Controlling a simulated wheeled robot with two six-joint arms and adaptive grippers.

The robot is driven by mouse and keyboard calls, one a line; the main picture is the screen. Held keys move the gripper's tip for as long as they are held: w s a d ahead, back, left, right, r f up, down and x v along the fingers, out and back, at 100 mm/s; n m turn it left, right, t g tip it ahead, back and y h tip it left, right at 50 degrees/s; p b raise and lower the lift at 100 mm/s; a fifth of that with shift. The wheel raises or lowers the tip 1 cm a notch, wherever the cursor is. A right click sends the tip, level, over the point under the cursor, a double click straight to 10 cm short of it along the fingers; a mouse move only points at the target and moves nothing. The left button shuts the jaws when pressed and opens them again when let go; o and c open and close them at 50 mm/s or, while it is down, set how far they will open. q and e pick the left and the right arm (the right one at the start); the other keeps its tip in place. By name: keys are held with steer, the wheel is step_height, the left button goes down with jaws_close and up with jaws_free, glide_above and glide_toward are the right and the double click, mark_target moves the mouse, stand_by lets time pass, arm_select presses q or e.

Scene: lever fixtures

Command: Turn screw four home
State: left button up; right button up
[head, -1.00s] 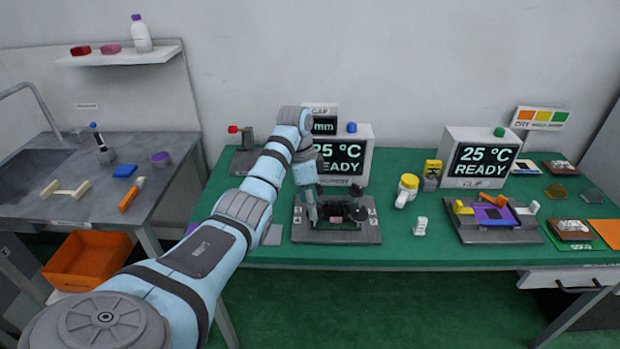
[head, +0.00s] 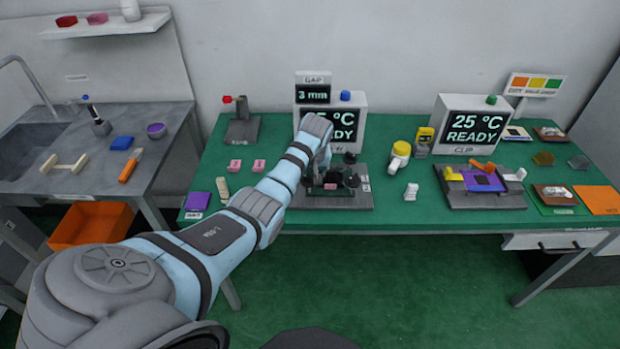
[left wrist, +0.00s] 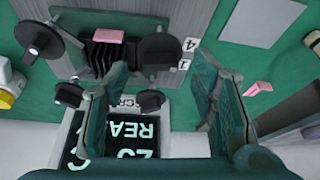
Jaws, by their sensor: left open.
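The screw fixture (head: 350,200) is a dark grey block on the green bench, with several black round-headed screws and a pink piece (head: 330,186) in its middle. In the left wrist view the fixture shows upside down, with a "4" label (left wrist: 190,44) and a "1" label (left wrist: 184,64) beside one black screw head (left wrist: 160,46). My left gripper (left wrist: 165,65) is open, its teal fingers on either side of the view with that screw head between and beyond their tips. No contact shows, and depth is unclear. In the head view my arm hides part of the fixture. My right gripper is out of view.
A gap display (head: 313,94) reads 3 mm behind the fixture, beside a 25 °C READY screen (head: 346,122). A yellow-capped bottle (head: 399,156) and a white piece (head: 411,192) stand to the right. Two pink blocks (head: 259,165) and a purple pad (head: 198,201) lie left.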

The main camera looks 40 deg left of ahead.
arm_select(q)
steer(key=shift+x, duration=0.9)
steer(key=shift+r, duration=0.1)
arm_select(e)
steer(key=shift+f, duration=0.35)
arm_select(q)
steer(key=shift+c, duration=0.4)
steer(key=c, duration=1.1)
steer(key=shift+o, duration=0.2)
steer(key=shift+s, duration=0.1)
steer(key=shift+r, duration=0.1)
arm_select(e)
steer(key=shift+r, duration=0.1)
